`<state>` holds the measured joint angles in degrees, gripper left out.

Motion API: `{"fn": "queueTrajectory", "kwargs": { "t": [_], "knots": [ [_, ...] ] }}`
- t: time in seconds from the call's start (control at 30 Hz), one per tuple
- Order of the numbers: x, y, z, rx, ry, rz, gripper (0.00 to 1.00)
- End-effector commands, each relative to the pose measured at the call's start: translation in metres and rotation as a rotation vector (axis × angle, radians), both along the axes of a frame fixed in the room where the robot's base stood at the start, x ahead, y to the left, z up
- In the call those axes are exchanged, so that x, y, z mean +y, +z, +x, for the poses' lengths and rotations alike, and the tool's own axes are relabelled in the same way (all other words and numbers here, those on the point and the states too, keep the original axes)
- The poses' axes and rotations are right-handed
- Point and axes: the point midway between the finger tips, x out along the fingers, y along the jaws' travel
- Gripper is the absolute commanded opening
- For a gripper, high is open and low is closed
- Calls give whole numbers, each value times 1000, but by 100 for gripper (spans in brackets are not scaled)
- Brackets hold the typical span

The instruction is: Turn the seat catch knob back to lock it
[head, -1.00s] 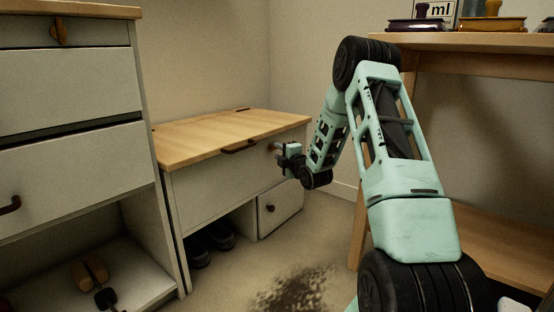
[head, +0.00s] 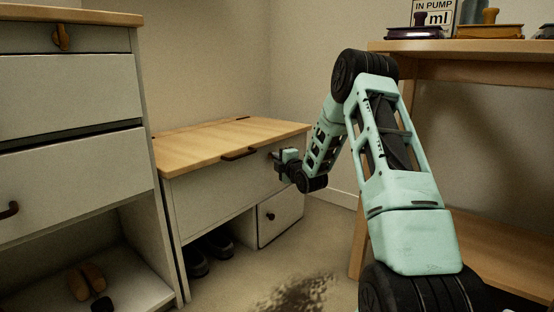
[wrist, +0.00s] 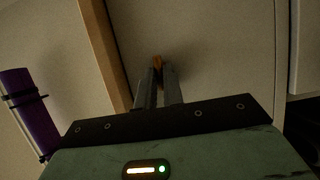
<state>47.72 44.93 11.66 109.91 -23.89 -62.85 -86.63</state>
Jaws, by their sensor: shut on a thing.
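The bench with a wooden lid seat (head: 225,138) stands against the back wall with its lid down. The catch knob (wrist: 158,62) is a small orange-brown piece on the bench front, just under the lid edge. My gripper (head: 276,157) reaches the right part of the bench front from the right. In the wrist view my gripper (wrist: 159,75) is shut on the knob, with a finger on each side of it. The fingers hide most of the knob, so its exact turn is hard to tell.
A small drawer (head: 281,214) and dark shoes (head: 218,244) are below the seat. A white drawer cabinet (head: 70,95) stands at left, a wooden table (head: 470,46) at right. A purple roll (wrist: 24,108) shows in the wrist view. Floor in front has a dark stain (head: 300,292).

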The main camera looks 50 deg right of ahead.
Motion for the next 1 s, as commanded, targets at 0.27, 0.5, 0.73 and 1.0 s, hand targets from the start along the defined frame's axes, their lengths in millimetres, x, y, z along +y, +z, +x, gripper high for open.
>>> {"fn": "queueTrajectory", "kwargs": {
  "t": [0.27,0.5,0.73,1.0],
  "knots": [
    [0,7,0,15,0,130,0],
    [0,12,0,31,0,338,0],
    [-2,13,-1,48,-1,557,0],
    [-3,14,-1,69,-2,813,0]
  ]
}}
